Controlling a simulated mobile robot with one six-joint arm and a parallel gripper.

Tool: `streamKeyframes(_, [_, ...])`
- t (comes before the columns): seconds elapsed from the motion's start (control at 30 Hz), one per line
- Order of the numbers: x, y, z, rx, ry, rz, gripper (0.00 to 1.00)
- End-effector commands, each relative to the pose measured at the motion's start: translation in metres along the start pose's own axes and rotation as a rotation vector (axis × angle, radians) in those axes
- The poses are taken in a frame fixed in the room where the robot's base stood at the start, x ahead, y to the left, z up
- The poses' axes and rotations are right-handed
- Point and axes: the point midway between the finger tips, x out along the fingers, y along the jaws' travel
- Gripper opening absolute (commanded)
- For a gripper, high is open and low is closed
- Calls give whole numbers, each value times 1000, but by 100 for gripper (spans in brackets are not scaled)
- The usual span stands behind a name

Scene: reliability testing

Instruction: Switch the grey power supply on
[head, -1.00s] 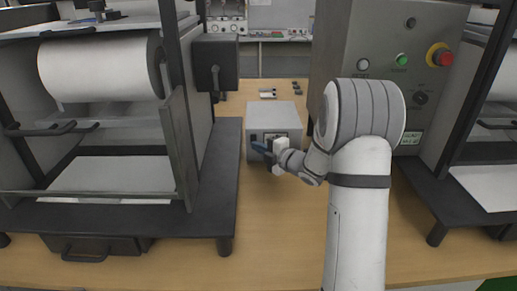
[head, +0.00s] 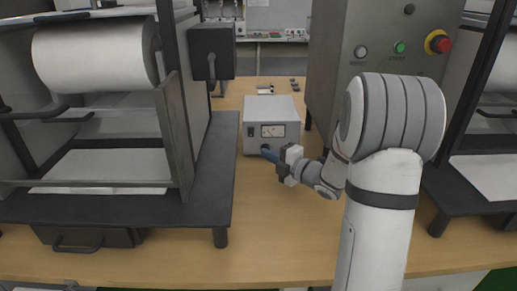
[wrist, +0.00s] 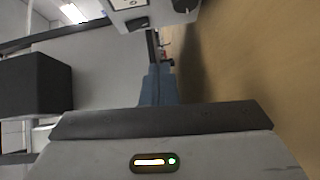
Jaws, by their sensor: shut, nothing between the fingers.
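The grey power supply (head: 272,108) stands on the wooden bench in the middle of the head view. Its front carries a pale meter (head: 273,131), a small dark switch (head: 251,131) left of the meter, and a dark knob low on the panel, close to my fingertips. In the wrist view, the supply (wrist: 148,13) is cut off at the top edge, beyond the shut fingers (wrist: 158,80).
A dark-framed machine with a white roll (head: 95,55) stands on the left. A tall grey control cabinet (head: 335,65) with buttons and a red emergency stop (head: 441,45) stands on the right. Small dark parts lie behind the supply. The bench front is clear.

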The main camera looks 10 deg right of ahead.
Motion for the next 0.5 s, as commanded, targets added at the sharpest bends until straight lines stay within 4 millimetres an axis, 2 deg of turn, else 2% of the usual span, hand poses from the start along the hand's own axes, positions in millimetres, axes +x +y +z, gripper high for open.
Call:
streamKeyframes(0.03, [-12, 0, 1, 0, -4, -1, 0])
streamKeyframes(0.2, [-37, -4, 1, -1, -2, 0, 0])
streamKeyframes(0.33, [-47, -6, 0, -2, 1, 0, 0])
streamKeyframes(0.5, [-49, -7, 0, -1, 2, 0, 0])
